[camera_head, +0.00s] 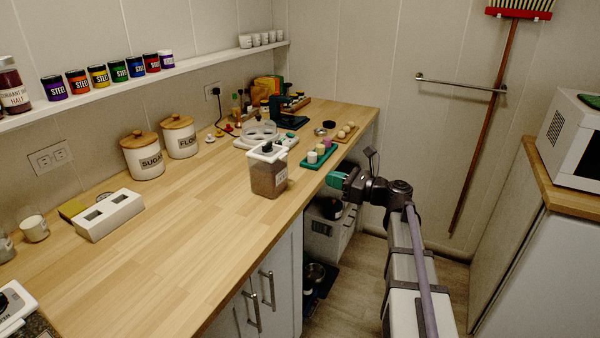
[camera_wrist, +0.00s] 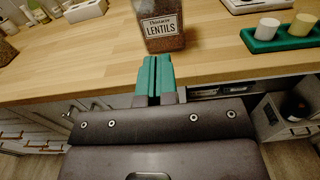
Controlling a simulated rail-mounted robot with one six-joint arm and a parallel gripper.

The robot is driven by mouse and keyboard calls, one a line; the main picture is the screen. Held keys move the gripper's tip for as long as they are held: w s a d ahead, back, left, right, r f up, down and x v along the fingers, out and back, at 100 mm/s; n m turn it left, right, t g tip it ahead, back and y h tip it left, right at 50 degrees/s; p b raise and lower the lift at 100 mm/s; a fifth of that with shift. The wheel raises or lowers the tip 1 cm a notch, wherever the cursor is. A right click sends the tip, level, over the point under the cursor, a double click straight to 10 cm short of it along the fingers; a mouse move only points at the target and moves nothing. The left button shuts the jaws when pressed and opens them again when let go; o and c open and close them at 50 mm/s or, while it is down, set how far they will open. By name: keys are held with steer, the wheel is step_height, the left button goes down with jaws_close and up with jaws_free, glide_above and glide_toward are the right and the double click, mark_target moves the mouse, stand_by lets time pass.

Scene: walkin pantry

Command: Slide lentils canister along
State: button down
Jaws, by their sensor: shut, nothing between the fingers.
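The lentils canister (camera_head: 268,172) is a clear container with a white and black lid, filled with brown lentils. It stands upright on the wooden counter near the front edge. The wrist view shows its lower part and the label reading LENTILS (camera_wrist: 162,28). My gripper (camera_head: 337,180) has green fingers and is to the right of the canister, out past the counter's front edge. In the wrist view the fingers (camera_wrist: 155,66) are closed together, empty, and point toward the canister with a small gap before it.
A green tray (camera_head: 329,159) with small cups stands right of the canister. Behind are a clear-lidded tray (camera_head: 262,132) and sugar (camera_head: 143,157) and flour (camera_head: 179,138) canisters. A white box (camera_head: 109,215) sits at left. The counter (camera_head: 195,225) left of the canister is clear.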

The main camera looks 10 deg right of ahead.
mark_target(282, 165)
steer(key=x, duration=1.3)
steer(key=shift+w+a, duration=0.25)
steer(key=shift+a, duration=0.1)
